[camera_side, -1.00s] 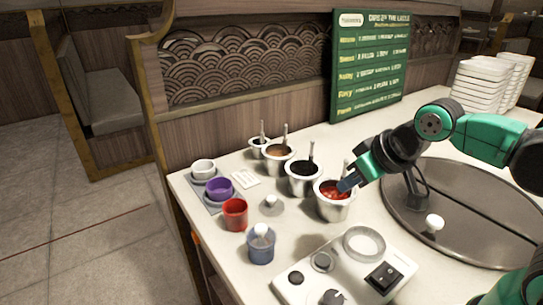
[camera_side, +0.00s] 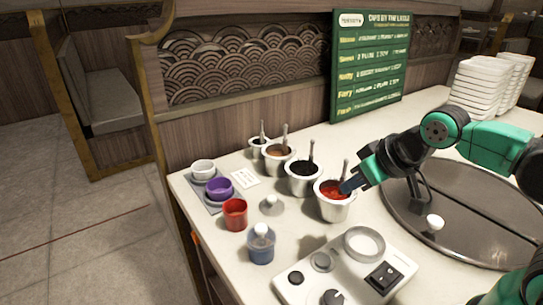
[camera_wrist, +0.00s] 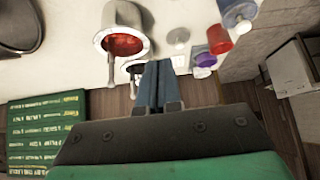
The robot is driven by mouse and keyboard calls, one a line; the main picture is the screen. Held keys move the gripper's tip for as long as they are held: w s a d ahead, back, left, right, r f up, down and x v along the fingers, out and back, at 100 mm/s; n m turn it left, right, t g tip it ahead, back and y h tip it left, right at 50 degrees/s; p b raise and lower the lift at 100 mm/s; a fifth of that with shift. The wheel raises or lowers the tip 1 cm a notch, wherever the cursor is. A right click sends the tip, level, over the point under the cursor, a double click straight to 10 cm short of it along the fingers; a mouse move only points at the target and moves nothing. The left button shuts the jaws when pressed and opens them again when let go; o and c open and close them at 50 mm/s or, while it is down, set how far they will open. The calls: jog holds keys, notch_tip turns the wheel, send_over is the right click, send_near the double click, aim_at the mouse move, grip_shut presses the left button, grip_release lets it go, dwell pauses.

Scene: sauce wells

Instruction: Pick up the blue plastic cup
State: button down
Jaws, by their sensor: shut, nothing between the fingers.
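The blue plastic cup (camera_side: 260,249) stands upright near the counter's front left edge, with a clear, white-topped piece in its mouth. In the wrist view the blue cup (camera_wrist: 236,12) is at the top right, partly cut off by the frame. My gripper (camera_side: 345,188) is over the rim of the metal pot with red sauce (camera_side: 334,203), to the right of and behind the cup and well apart from it. In the wrist view my gripper's blue fingers (camera_wrist: 158,72) lie together with nothing between them.
A red cup (camera_side: 234,214), a purple cup (camera_side: 219,188) and a white cup (camera_side: 202,169) stand left of a small metal lid (camera_side: 271,205). Several sauce pots with ladles line the back. A white device with knobs (camera_side: 345,272) sits right of the blue cup.

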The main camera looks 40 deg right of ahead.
grip_release()
jog(key=n+g+y, duration=0.4)
jog(key=n+g, duration=0.2)
jog(key=n, duration=0.8)
send_near(261, 237)
jog(key=x, duration=0.4)
jog(key=shift+w+d+f, duration=0.2)
jog(key=shift+d+f, duration=0.1)
jog(key=shift+f, duration=0.15)
jog(key=shift+w+a+f+n, duration=0.1)
jog(key=shift+a+f+n, duration=0.2)
jog(key=shift+f, duration=0.2)
jog(key=shift+x, duration=2.45)
